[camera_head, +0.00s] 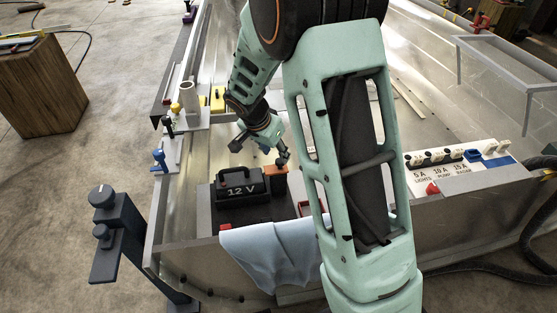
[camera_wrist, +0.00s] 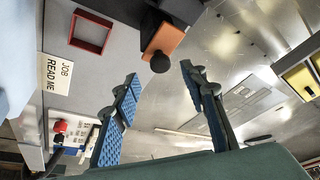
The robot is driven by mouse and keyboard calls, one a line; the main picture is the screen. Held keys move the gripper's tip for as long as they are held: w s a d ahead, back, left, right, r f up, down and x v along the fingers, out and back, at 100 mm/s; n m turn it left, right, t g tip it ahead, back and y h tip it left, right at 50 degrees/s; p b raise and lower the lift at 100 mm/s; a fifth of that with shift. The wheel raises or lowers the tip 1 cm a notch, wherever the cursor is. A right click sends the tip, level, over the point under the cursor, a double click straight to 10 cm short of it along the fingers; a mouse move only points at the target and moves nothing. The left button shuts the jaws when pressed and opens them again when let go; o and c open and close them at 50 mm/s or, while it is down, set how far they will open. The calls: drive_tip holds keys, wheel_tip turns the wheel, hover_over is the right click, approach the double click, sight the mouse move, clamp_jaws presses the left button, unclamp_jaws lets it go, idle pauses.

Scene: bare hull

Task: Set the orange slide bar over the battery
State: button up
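The black battery (camera_head: 232,190), marked 12 V and fitted with a handle, sits on the grey surface at the front of the metal hull. The orange slide bar (camera_head: 276,181) is at the battery's right end; in the wrist view its orange block (camera_wrist: 166,40) lies against black parts, with a round black knob (camera_wrist: 160,63) at its near end. Whether the bar reaches over the battery is unclear. My gripper (camera_head: 260,151) is above and behind the battery and bar. In the wrist view its blue-padded fingers (camera_wrist: 160,85) are wide apart with nothing between them.
A red frame (camera_wrist: 90,32) and a "JOB READ ME" card (camera_wrist: 56,74) lie on the grey surface. A blue cloth (camera_head: 270,252) hangs over the front edge. A labelled switch panel (camera_head: 450,166) is to the right. A yellow block (camera_head: 218,98) stands behind left.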

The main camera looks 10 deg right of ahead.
sight(280, 161)
drive_tip(key=x, duration=0.5)
drive_tip(key=shift+b, duration=0.35)
clamp_jaws()
